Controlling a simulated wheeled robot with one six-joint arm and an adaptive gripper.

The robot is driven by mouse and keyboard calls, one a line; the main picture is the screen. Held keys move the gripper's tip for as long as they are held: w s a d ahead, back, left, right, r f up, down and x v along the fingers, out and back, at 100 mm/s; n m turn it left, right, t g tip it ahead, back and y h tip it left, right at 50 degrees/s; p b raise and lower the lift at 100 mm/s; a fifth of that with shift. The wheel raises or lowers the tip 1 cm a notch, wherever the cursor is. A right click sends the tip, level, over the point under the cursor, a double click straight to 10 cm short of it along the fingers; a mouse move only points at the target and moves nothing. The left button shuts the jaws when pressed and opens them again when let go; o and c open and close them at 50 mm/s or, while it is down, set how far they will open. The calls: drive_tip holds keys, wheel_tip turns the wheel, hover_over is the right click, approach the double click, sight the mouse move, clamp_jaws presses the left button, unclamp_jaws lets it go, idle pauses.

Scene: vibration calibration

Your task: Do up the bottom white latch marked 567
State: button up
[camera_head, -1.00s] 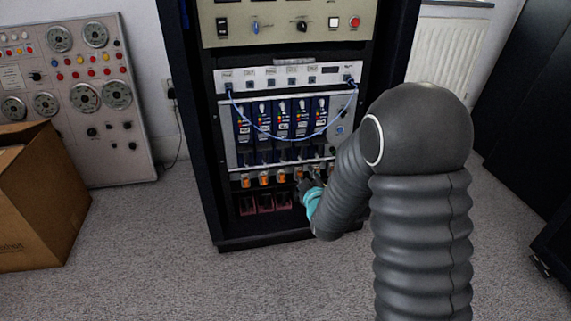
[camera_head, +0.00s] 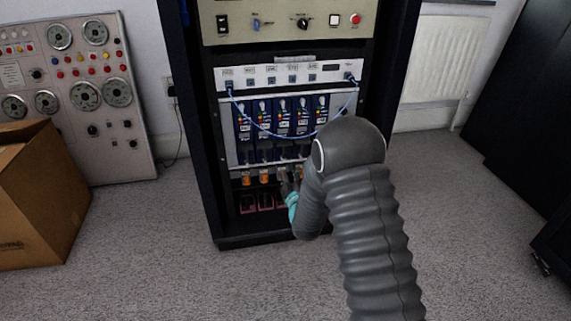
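A black rack (camera_head: 208,190) stands in the middle of the view. It holds a row of dark blue modules (camera_head: 264,128) with white parts on top, and a lower row with orange parts (camera_head: 264,180). No marking 567 is readable at this size, so I cannot single out that latch. My gripper (camera_head: 288,178), grey with a teal band, is at the lower row, right of two orange parts. It hides what lies directly behind it. Whether its fingers are apart or touching something is too small to tell.
A blue cable (camera_head: 262,131) hangs in a loop across the modules. Pink-edged dark slots (camera_head: 248,204) sit below the orange parts. A cardboard box (camera_head: 40,200) and a gauge panel (camera_head: 75,80) stand to the left. The carpet (camera_head: 150,270) in front is clear.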

sight(284, 161)
drive_tip(key=shift+x, duration=3.2)
drive_tip(key=shift+s, duration=0.1)
clamp_jaws()
